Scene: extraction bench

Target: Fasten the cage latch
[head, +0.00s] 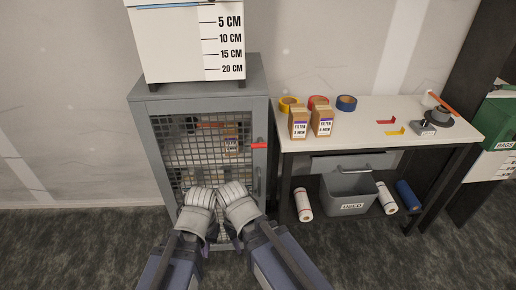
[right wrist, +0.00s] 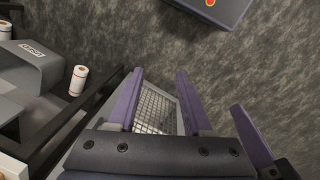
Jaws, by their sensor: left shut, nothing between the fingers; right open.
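The grey cage (head: 196,103) has a mesh door (head: 185,165) that looks closed against its frame. The latch's red handle (head: 258,145) lies horizontal at the door's right edge; whether it is engaged cannot be told. A grey upright pull (head: 257,181) sits below it. Both my arms reach in low, in front of the door. My left gripper (head: 206,248) is shut and empty, low and partly hidden by its arm. My right gripper is open and empty; its purple fingers (right wrist: 160,75) show in the right wrist view, with mesh between them. The latch is not seen there.
A white box with a centimetre scale (head: 190,45) stands on the cage. Right of it, a white bench (head: 365,125) carries two filter boxes (head: 310,123) and tape rolls. A grey bin (head: 348,193) and paper rolls (head: 303,204) sit beneath. Carpet is clear in front right.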

